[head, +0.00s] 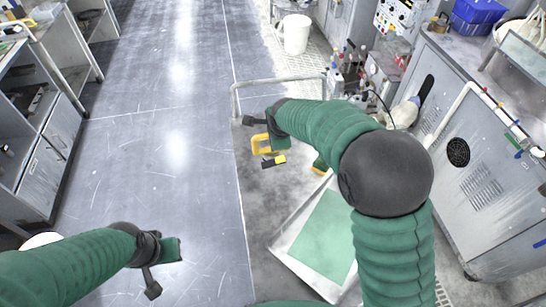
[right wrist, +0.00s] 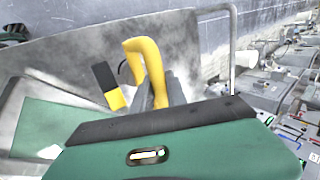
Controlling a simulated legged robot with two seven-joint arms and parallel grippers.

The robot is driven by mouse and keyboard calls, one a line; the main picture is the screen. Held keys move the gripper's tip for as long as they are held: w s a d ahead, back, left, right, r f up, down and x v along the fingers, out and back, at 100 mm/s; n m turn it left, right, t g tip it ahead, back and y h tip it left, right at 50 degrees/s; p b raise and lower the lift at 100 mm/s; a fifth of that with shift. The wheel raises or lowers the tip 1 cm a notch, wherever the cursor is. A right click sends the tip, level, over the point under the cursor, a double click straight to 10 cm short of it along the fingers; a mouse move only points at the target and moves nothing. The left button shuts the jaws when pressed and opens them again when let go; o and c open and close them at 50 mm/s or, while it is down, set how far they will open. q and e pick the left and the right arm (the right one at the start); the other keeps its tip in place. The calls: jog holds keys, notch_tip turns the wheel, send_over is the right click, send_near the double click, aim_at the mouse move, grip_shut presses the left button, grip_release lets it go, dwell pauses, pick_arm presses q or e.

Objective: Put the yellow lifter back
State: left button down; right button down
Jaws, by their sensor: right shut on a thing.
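The yellow lifter (head: 256,144) shows in the head view as a bent yellow handle below the end of my right arm. It also shows in the right wrist view (right wrist: 146,62). My right gripper (right wrist: 160,92) is shut on the handle, with grey fingers beside it. A black-and-yellow block (right wrist: 107,84) is close to the handle; I cannot tell whether it is joined to it. My left gripper (head: 172,250) is low at the left over the floor, apart from other things; its jaw opening is unclear.
A pale tray with a green sheet (head: 322,238) lies below my right arm, partly hidden by it. A metal rail (head: 234,100) stands beyond the right gripper. Grey cabinets (head: 490,185) with bottles and a blue bin (head: 476,14) line the right. The floor at left centre is clear.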

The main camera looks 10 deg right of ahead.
aim_at(276, 155)
jog(key=f+b, duration=0.1)
jog(key=s+f+b, duration=0.1)
jog(key=f+b, duration=0.1)
jog(key=d+f+b, duration=0.1)
jog(key=b, duration=0.1)
jog(key=shift+s+f, duration=0.15)
jog(key=shift+f, duration=0.25)
jog(key=f+b, duration=0.2)
jog(key=f, duration=0.1)
jog(key=f+b, duration=0.1)
jog(key=b, duration=0.1)
jog(key=shift+w+f, duration=0.2)
jog(key=shift+w, duration=0.2)
notch_tip(276, 155, down, 5)
jog(key=b, duration=0.2)
jog(key=w+d+f+p, duration=0.2)
jog(key=w, duration=0.5)
jog(key=w+d+f+p, duration=0.2)
jog(key=w+f+p, duration=0.1)
jog(key=w, duration=0.5)
jog(key=shift+w, duration=0.15)
jog(key=c, duration=1.5)
grip_release()
jog(key=shift+s+f, duration=0.2)
jog(key=shift+f, duration=0.05)
jog(key=shift+c, duration=0.2)
jog(key=shift+o, duration=1.1)
jog(key=shift+r, duration=0.15)
